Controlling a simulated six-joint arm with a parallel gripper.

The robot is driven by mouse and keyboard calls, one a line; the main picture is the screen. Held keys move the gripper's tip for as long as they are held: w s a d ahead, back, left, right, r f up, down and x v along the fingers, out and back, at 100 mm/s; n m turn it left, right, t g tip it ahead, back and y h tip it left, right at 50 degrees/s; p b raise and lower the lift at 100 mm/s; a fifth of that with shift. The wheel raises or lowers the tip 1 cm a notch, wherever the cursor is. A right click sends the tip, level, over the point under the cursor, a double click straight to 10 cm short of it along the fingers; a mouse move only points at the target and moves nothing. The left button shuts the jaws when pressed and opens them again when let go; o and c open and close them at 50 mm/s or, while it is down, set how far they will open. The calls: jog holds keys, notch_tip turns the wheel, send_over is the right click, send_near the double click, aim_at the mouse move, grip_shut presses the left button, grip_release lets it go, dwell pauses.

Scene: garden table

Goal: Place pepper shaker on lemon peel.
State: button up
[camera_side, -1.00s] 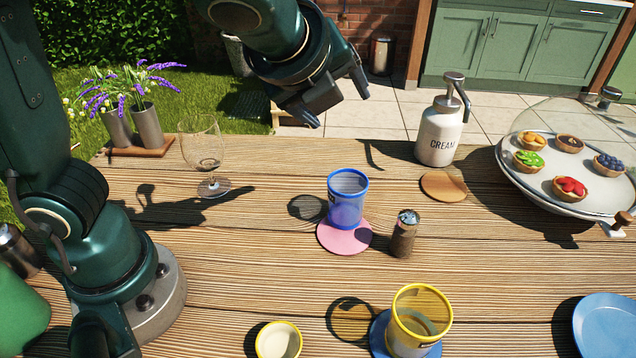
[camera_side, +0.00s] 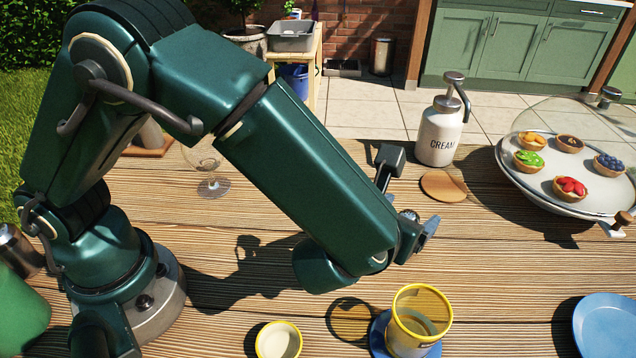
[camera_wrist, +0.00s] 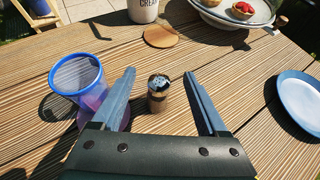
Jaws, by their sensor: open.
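The pepper shaker, a small brown cylinder with a shiny metallic top, stands upright on the table in the wrist view (camera_wrist: 158,102). In the side view only its top (camera_side: 408,214) shows beside my gripper (camera_side: 410,194). In the wrist view my gripper (camera_wrist: 159,74) is open, one finger on each side of the shaker, with visible gaps. I cannot make out a lemon peel in either view.
A blue-rimmed cup (camera_wrist: 77,76) on a pink coaster stands close left of my left finger. A brown coaster (camera_side: 443,186), cream dispenser (camera_side: 438,137) and tart stand (camera_side: 520,178) lie beyond. A yellow-rimmed glass (camera_side: 417,322), small bowl (camera_side: 278,341) and blue plate (camera_side: 606,327) are nearer the front.

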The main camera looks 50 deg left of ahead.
notch_tip(320, 180, down, 2)
jog(key=shift+f, duration=0.25)
jog(key=shift+w+f, duration=0.15)
jog(key=shift+f, duration=0.05)
jog(key=shift+x, duration=2.45)
jog(key=shift+r, duration=0.1)
grip_shut()
